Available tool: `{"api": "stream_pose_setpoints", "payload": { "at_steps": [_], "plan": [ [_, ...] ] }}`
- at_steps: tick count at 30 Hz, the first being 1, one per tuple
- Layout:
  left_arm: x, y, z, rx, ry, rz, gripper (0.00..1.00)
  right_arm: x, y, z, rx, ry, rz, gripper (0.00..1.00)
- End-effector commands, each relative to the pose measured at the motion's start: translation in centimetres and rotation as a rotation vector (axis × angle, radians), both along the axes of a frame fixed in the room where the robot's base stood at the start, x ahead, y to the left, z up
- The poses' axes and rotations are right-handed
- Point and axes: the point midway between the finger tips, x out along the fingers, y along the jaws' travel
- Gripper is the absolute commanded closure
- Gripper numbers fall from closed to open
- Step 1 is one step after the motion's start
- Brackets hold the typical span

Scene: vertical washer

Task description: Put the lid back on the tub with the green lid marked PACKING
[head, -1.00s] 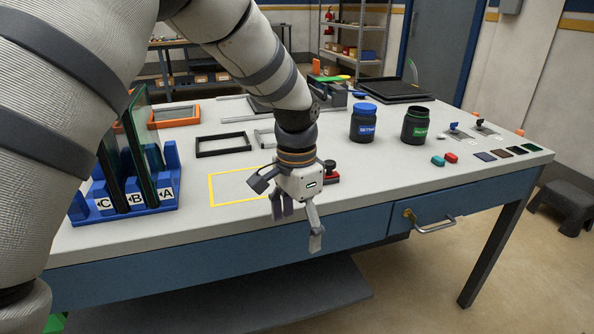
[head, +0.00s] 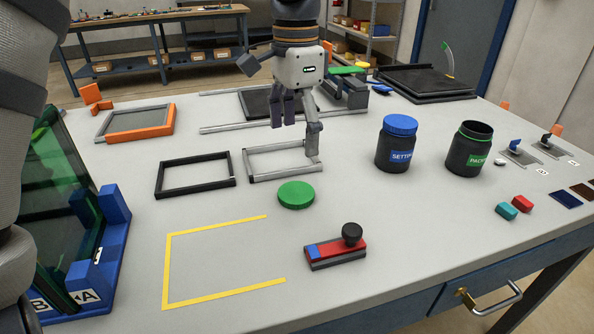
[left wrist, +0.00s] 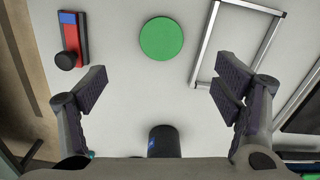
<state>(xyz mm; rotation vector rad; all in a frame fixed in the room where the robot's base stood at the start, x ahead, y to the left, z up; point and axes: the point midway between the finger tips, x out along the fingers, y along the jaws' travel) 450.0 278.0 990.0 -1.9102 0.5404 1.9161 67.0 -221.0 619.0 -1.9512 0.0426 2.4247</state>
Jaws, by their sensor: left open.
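A round green lid (head: 296,195) lies flat on the table in front of the grey frame, and it also shows in the left wrist view (left wrist: 161,39). The dark tub with the green label (head: 469,150) starting "PACK" stands open, without a lid, at the right; a green ring runs round its neck. My left gripper (head: 297,140) is open and empty, above the table behind the lid. In the left wrist view its spread fingers (left wrist: 163,95) stand apart, with the lid beyond them. My right gripper is not in view.
A dark tub with a blue lid (head: 397,143) stands between the lid and the open tub. A red and blue block with a black knob (head: 337,248) lies in front of the lid. Black (head: 195,175) and grey (head: 286,163) frames lie behind it. A blue rack (head: 112,222) holds glass panes at left.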

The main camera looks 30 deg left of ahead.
Motion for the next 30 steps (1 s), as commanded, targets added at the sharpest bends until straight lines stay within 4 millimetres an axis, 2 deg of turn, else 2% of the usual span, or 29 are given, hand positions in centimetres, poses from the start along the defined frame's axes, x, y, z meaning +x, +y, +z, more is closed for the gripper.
{"api": "stream_pose_setpoints", "payload": {
  "at_steps": [13,24,30],
  "plan": [
    [0.0,0.0,-0.2,0.001,0.001,0.0,0.17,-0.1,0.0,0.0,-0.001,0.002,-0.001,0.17],
    [0.0,0.0,-6.4,0.001,0.003,-0.001,0.17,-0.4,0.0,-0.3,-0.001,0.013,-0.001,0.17],
    [0.0,0.0,-6.9,0.001,-0.001,0.0,0.17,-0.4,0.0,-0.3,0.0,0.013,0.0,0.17]
  ]
}}
